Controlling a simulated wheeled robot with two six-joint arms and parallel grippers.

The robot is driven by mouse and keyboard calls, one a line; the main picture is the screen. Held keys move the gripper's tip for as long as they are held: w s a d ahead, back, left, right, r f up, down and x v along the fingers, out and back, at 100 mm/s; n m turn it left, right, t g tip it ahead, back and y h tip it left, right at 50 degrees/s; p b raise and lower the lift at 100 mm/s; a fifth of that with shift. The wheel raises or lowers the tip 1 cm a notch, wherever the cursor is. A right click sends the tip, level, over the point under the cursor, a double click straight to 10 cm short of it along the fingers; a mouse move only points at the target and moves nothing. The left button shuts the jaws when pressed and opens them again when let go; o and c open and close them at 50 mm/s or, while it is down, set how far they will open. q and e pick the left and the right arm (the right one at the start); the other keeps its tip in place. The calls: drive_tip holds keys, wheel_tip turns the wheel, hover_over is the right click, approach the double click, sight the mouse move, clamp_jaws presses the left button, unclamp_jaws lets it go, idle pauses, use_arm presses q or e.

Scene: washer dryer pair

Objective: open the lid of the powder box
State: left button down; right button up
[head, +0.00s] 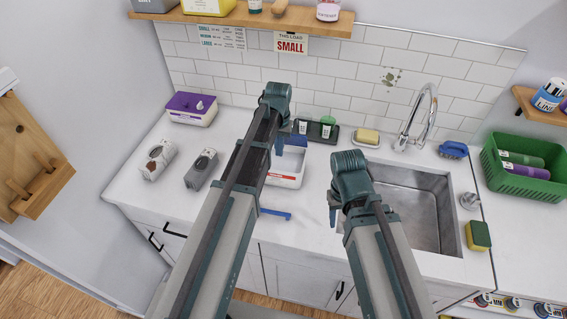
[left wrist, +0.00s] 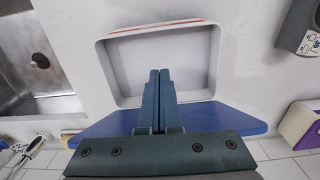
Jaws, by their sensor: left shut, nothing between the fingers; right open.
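The powder box is a white box (head: 285,181) with a red stripe, partly hidden behind my left arm in the head view. In the left wrist view its white rim (left wrist: 103,68) surrounds a pale open interior. Its blue lid (head: 297,141) stands away from the opening along the back edge; the lid also shows in the left wrist view (left wrist: 225,117). My left gripper (head: 283,147) is shut and empty; its fingertips (left wrist: 159,72) appear over the open box. I cannot tell whether they touch it. My right gripper (head: 335,214) is open and empty, right of the box.
A blue scoop (head: 275,214) lies in front of the box. A black tray (head: 316,131) with small items is behind. A sink (head: 420,205) with a tap (head: 421,115) is right. Bare counter lies at front left.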

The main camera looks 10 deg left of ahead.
use_arm(q)
drive_tip(key=shift+w, duration=3.15)
drive_tip(key=s+r+p, duration=0.1)
drive_tip(key=r+p, duration=0.2)
drive_tip(key=s+r+p, duration=0.1)
drive_tip(key=r+p, duration=0.2)
drive_tip(key=s+r+p, duration=0.1)
drive_tip(key=r+p, duration=0.3)
drive_tip(key=shift+s+r, duration=0.1)
use_arm(e)
wheel_tip(320, 180, up, 10)
use_arm(q)
drive_tip(key=shift+f, duration=0.2)
drive_tip(key=s+d+f+m+b, duration=0.1)
drive_tip(key=s+d+f+b, duration=0.2)
drive_tip(key=s+f+b, duration=0.2)
drive_tip(key=s+d+f+m+b, duration=0.1)
drive_tip(key=s+d+f+b, duration=0.3)
drive_tip(key=s, duration=0.7)
drive_tip(key=s+d+f+m+y+b, duration=0.1)
drive_tip(key=s+d+f+b, duration=0.2)
drive_tip(key=s+f+b, duration=0.3)
drive_tip(key=shift+s+d, duration=0.15)
drive_tip(key=shift+s, duration=0.6)
drive_tip(key=shift+s+d, duration=0.1)
drive_tip(key=shift+s, duration=0.6)
use_arm(e)
wheel_tip(320, 180, down, 15)
drive_tip(key=shift+f, duration=0.15)
